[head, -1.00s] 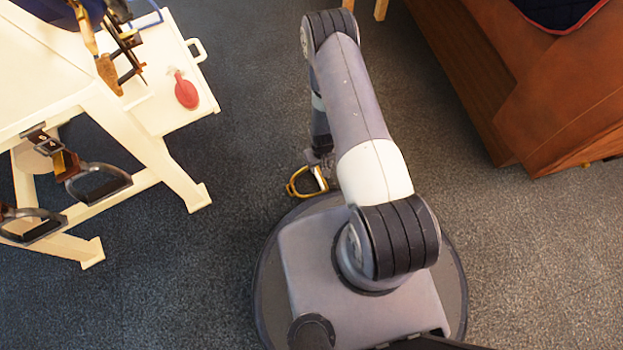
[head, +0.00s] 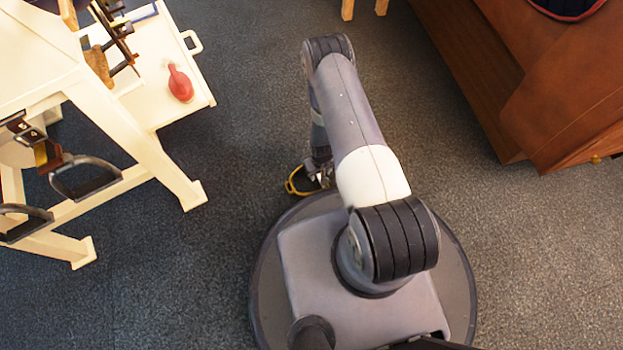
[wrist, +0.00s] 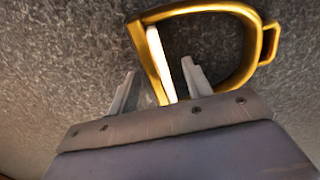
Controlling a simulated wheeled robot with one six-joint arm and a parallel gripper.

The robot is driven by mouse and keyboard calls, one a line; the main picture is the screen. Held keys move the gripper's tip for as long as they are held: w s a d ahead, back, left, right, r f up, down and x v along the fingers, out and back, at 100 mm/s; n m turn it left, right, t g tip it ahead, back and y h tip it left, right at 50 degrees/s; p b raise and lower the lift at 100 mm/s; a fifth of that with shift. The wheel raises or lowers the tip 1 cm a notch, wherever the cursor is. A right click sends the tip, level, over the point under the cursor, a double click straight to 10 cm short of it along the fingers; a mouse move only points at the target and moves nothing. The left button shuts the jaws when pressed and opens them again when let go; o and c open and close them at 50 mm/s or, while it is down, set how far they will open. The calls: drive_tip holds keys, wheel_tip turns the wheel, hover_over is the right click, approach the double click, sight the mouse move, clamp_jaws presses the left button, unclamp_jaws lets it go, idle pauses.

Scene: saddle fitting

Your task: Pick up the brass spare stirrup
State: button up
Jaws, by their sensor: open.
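My gripper (wrist: 159,67) is open, one finger on each side of that straight bar. I cannot tell whether either finger touches it.
A cream stand (head: 150,150) with dark hanging stirrups (head: 85,178) is at left. Its tray holds a red, bulb-shaped thing (head: 180,84). A brown wooden piece of furniture (head: 540,110) fills the upper right.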

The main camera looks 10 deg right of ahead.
drive_tip(key=shift+c, duration=0.6)
clamp_jaws()
wheel_tip(320, 180, up, 10)
drive_tip(key=p, duration=0.4)
